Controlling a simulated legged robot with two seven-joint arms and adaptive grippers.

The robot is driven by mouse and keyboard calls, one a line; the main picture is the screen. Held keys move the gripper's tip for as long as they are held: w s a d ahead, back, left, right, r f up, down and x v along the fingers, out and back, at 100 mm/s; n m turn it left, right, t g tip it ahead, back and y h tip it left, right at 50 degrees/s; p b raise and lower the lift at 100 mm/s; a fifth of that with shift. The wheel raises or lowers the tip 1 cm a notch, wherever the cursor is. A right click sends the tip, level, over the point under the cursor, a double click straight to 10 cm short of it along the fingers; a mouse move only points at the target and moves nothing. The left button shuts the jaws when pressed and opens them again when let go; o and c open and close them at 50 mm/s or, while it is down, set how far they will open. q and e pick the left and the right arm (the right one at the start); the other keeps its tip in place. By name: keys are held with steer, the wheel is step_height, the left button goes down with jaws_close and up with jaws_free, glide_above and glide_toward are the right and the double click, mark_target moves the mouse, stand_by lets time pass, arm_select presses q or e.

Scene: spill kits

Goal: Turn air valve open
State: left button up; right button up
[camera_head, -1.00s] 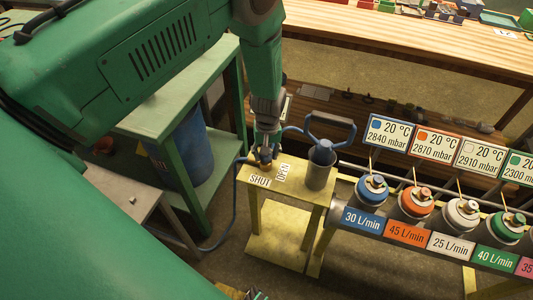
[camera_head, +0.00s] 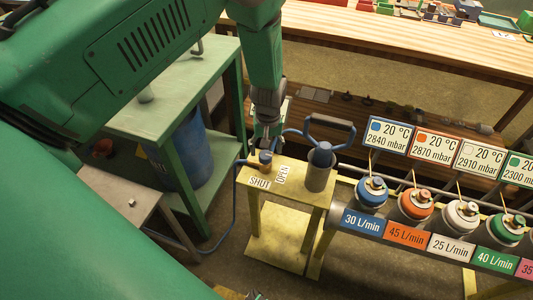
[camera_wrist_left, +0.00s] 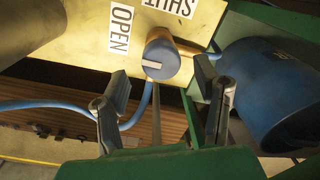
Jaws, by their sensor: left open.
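The air valve is a round blue knob (camera_wrist_left: 161,58) with a white mark on its cap, on a pale yellow stand (camera_head: 290,205). In the head view the knob (camera_head: 265,158) is partly visible under my left gripper (camera_head: 264,146). In the wrist view the mark sits on the side of the cap toward the OPEN label (camera_wrist_left: 121,28); the SHUT label (camera_wrist_left: 170,3) is at the top edge. My left gripper (camera_wrist_left: 162,84) is open, its fingers apart and short of the knob, holding nothing. A small sliver at the head view's bottom edge may be my right gripper.
A blue hose (camera_head: 237,205) hangs from the stand. Several labelled canisters (camera_head: 371,190) line up at right. A green shelf (camera_head: 215,170) with a blue drum (camera_head: 188,150) is at left.

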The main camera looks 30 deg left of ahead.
mark_target(267, 153)
arm_select(q)
step_height(267, 153, up, 9)
steer(key=shift+w, duration=0.2)
steer(key=shift+d+f, duration=0.1)
stand_by(0.4)
